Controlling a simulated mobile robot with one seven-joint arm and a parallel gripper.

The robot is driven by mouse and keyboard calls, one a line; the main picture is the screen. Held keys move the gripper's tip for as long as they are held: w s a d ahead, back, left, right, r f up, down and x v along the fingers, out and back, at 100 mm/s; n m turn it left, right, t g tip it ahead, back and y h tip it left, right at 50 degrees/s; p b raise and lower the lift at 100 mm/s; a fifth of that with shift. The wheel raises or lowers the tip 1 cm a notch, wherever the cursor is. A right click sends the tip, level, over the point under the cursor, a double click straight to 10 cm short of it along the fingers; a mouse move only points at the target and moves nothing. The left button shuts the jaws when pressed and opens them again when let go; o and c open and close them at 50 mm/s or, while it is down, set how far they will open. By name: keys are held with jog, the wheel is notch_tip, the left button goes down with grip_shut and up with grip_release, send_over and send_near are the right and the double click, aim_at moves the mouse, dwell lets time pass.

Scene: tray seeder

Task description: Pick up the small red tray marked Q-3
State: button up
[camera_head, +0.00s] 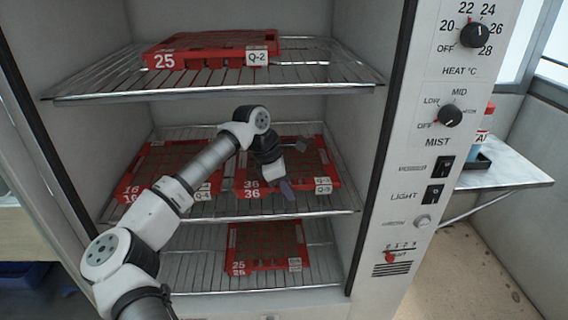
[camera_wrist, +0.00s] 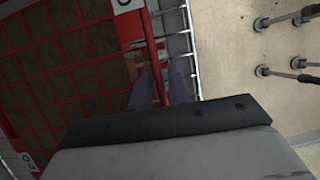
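On the middle shelf, at the right, a red tray or a stack of two (camera_head: 304,184) carries "36" twice and two small white labels (camera_head: 323,185). The labels are too small to read surely, so I cannot confirm which is Q-3. My gripper (camera_head: 292,168) is at this tray's front edge, its purple-grey fingers spread apart. In the wrist view the red tray (camera_wrist: 130,28) fills the left, with dark square cells. My gripper (camera_wrist: 161,85) shows two fingers apart, near the tray's rim; I cannot tell whether they touch it. Nothing is seen clamped.
A red tray Q-4 (camera_head: 207,188) sits left on the same wire shelf (camera_head: 340,205), partly behind my arm. Tray Q-2 (camera_head: 215,40) is on the top shelf (camera_head: 320,70). More red trays (camera_head: 268,266) sit on the bottom shelf. A control panel (camera_head: 440,150) borders the cabinet's right.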

jog(key=shift+d+f, duration=0.2)
jog(key=shift+f, duration=0.2)
grip_shut()
jog(key=shift+r, duration=0.1)
dwell(1.0)
